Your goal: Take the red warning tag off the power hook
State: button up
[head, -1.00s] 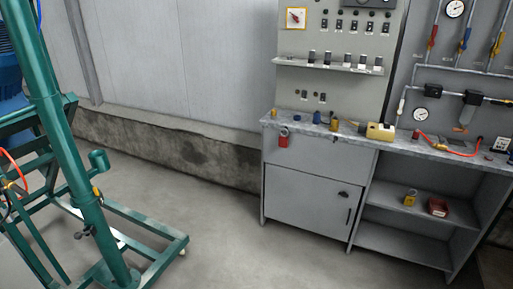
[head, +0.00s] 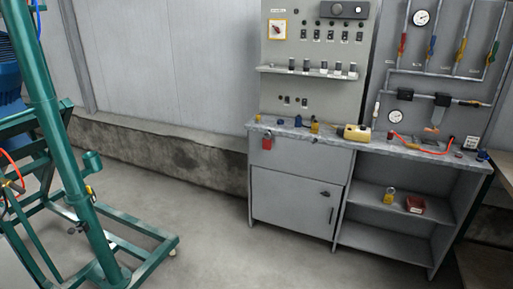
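A small red tag (head: 267,143) hangs at the upper left of the grey cabinet (head: 292,205), just below the worktop edge. A pale ring or hook shows just above it; the detail is too small to tell how it is attached. The control panel (head: 317,60) with a red-and-yellow rotary switch (head: 278,29) stands above the cabinet. My gripper is not in view, so its state and distance from the tag are hidden.
A yellow tool (head: 354,133) and small coloured parts lie on the worktop. A yellow padlock (head: 390,193) and red box (head: 415,204) sit on the right shelf. A green wheeled frame (head: 70,150) stands at left. The floor (head: 215,235) between is clear.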

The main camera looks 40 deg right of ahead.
aim_at(267, 142)
jog(key=u, duration=0.5)
jog(key=i, duration=1.65)
jog(key=z, duration=0.8)
jog(key=i, duration=0.35)
jog(key=u, duration=0.05)
jog(key=k, duration=0.95)
jog(key=z, duration=0.25)
jog(key=i, duration=0.2)
jog(key=u, duration=0.15)
